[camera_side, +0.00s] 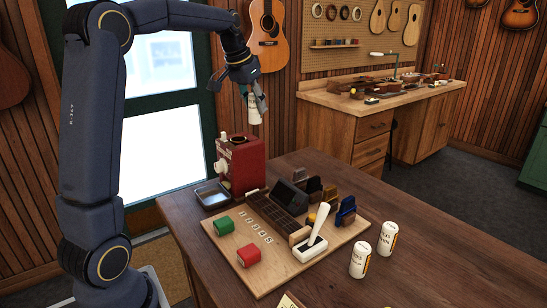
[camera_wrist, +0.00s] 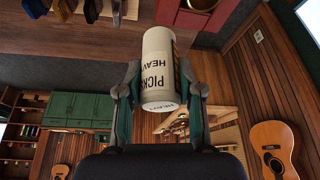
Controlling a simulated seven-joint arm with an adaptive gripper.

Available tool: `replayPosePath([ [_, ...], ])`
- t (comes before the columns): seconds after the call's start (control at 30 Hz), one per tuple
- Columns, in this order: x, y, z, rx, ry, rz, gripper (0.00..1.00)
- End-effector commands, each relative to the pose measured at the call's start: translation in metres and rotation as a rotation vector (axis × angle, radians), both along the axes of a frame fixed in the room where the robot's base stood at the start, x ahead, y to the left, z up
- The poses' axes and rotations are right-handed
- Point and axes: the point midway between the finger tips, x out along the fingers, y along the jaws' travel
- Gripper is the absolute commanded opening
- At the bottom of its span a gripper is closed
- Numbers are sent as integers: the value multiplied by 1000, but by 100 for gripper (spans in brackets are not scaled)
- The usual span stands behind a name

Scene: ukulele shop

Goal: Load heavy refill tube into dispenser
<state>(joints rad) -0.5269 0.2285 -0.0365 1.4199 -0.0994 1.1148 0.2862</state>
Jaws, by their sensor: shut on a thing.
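The heavy refill tube (camera_side: 254,110) is a white cylinder held in my gripper (camera_side: 255,92), above the right part of the dispenser. In the wrist view the tube (camera_wrist: 157,68) shows the words "PICKS HEAV" between the fingers of my gripper (camera_wrist: 158,92). The dispenser (camera_side: 241,165) is a red box with a round opening on top and a white knob on its front. The tube is apart from the dispenser and hangs above it, slightly tilted. In the wrist view part of the dispenser (camera_wrist: 193,20) shows at the top, with its round rim.
Two white tubes (camera_side: 387,238) (camera_side: 360,259) stand on the table (camera_side: 440,262) at the right. A metal tray (camera_side: 211,195) lies before the dispenser. A wooden board (camera_side: 272,275) holds green and red blocks, number tiles and a white lever. The table's right side is largely clear.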

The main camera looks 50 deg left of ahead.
Motion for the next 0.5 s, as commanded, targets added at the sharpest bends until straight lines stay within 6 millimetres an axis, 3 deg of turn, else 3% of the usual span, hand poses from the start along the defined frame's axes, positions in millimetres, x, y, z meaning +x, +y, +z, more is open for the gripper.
replayPosePath([
  [0.03, -5, 18, -5, -1, 2, 39, 2],
  [0.2, -20, 49, -19, 0, 0, 107, 2],
  [0.5, -24, 56, -38, -1, 1, 126, 2],
])
